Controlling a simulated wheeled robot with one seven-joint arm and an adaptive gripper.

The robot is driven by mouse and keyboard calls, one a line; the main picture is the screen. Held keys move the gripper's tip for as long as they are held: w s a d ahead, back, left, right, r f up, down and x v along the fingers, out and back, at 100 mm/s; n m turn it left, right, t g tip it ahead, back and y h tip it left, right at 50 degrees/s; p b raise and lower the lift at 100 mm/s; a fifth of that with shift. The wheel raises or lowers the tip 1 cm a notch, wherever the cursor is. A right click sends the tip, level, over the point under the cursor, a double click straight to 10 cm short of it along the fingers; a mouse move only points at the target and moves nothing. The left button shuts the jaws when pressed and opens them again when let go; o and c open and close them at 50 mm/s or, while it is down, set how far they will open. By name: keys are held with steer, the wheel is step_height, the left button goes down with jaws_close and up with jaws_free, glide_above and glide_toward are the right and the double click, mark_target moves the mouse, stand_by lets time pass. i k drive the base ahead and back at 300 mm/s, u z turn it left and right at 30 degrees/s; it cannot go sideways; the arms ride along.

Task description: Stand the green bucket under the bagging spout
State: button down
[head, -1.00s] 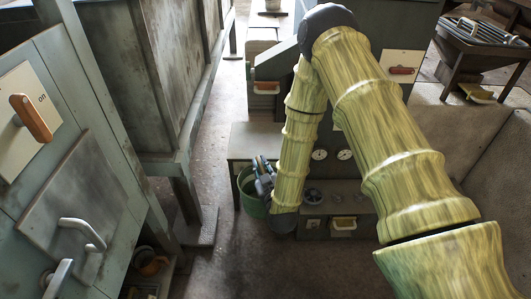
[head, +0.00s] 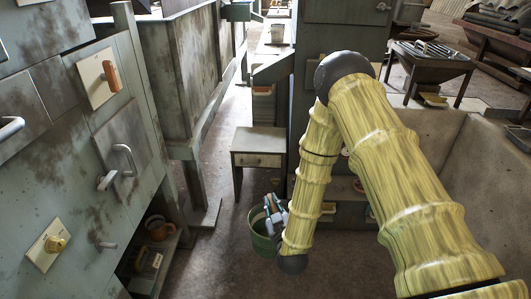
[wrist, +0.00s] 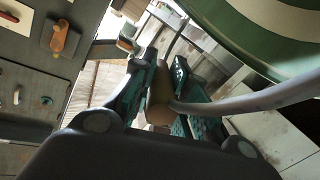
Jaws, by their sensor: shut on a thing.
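The green bucket (head: 259,241) hangs from my gripper, low in the middle of the head view. In the wrist view its green and white side (wrist: 270,30) fills the upper right. My gripper (head: 275,215) is shut on the brown grip (wrist: 159,95) of the bucket's handle; a grey handle bar (wrist: 240,101) runs from it. My forearm hides part of the bucket's right side. A slanted grey chute (head: 283,69) juts left from a tall dark cabinet and may be the bagging spout; I cannot tell for sure.
A small grey bench (head: 258,145) with a drawer stands under the chute, behind the bucket. Grey-green panels with an orange-handled switch (head: 111,76) line the left. A low shelf (head: 152,265) holds small items. A hopper table (head: 430,65) stands at right. Bare floor lies left of the bucket.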

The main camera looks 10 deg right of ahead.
mark_target(261, 142)
steer(key=k, duration=0.2)
steer(key=z, duration=1.6)
steer(key=i, duration=1.55)
steer(key=u, duration=2.15)
steer(key=i, duration=0.5)
steer(key=u, duration=0.05)
